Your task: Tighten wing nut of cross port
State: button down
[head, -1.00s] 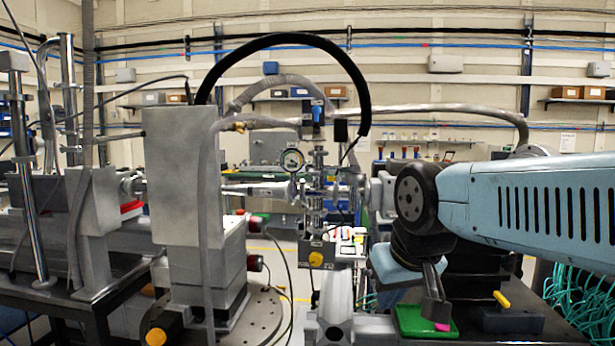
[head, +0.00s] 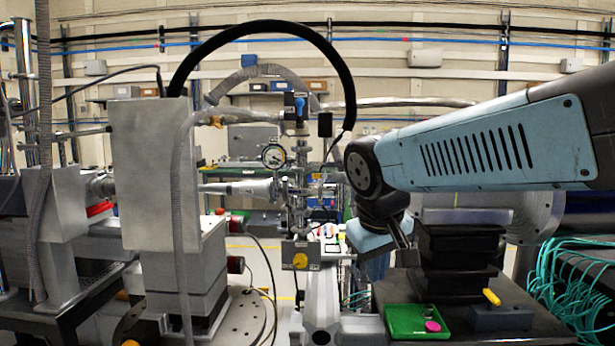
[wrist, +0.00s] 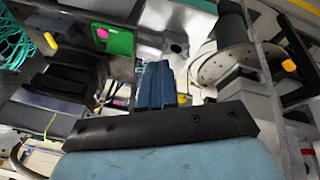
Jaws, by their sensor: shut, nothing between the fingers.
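The vacuum cross (head: 299,188) stands as a narrow metal column of fittings in the middle of the head view, with a round gauge (head: 273,156) at its left. A wing nut is too small to make out on it. My gripper shows in the wrist view (wrist: 157,68) as dark blue fingers pressed together, with nothing between them. In the head view its light blue body hangs just right of the cross column, apart from it in the picture; the fingertips cannot be made out there.
A green tray (head: 403,321) with a pink piece (head: 432,326) lies on the bench at lower right, beside stacked black bins (head: 459,255) and a yellow-handled item (head: 491,297). A large grey metal box (head: 150,170) stands left of the cross. Teal cables (head: 570,285) hang at far right.

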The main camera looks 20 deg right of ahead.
jog(key=w+a+r+n+h, duration=0.1)
jog(key=w+r+h, duration=0.25)
jog(key=w, duration=0.35)
jog(key=w+r+n+h, duration=0.15)
jog(key=w+h, duration=0.25)
jog(key=w, duration=0.4)
jog(key=w+a+r+n+t+h, duration=0.1)
jog(key=w+a+r+t+h, duration=0.4)
jog(key=w+a, duration=0.85)
jog(key=g+h, duration=0.1)
send_near(325, 178)
jog(key=w+d, duration=0.4)
jog(key=shift+d+r, duration=0.2)
jog(key=shift+d, duration=0.5)
jog(key=shift+a+r, duration=0.1)
jog(key=shift+a, duration=0.05)
